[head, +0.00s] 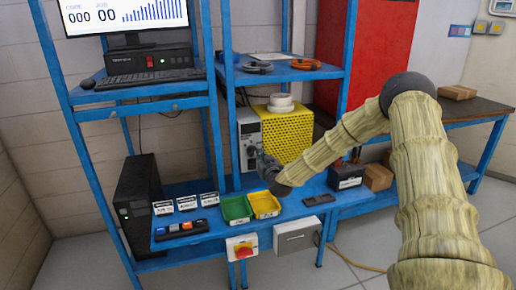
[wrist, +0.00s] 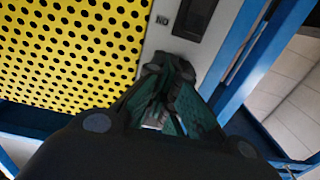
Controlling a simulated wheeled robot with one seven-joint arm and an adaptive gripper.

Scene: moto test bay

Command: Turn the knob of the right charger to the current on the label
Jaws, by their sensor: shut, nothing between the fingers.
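A light grey panel-fronted unit (head: 248,131) stands on the lower bench, left of a yellow perforated box (head: 291,129). Its face (wrist: 160,38) shows in the wrist view with a dark display window (wrist: 196,16). My gripper (head: 257,154) is in front of the lower part of this unit. In the wrist view my gripper (wrist: 168,68) is shut and empty, its tips close to or at the panel; I cannot tell whether they touch. I cannot tell whether this unit is the right charger, and no current label is readable.
Green (head: 235,209) and yellow (head: 264,204) bins sit on the bench below my gripper. Several small cards (head: 187,202) stand to the left. A dark battery-like box (head: 345,177) is to the right. A blue upright (wrist: 236,60) is close on the right in the wrist view.

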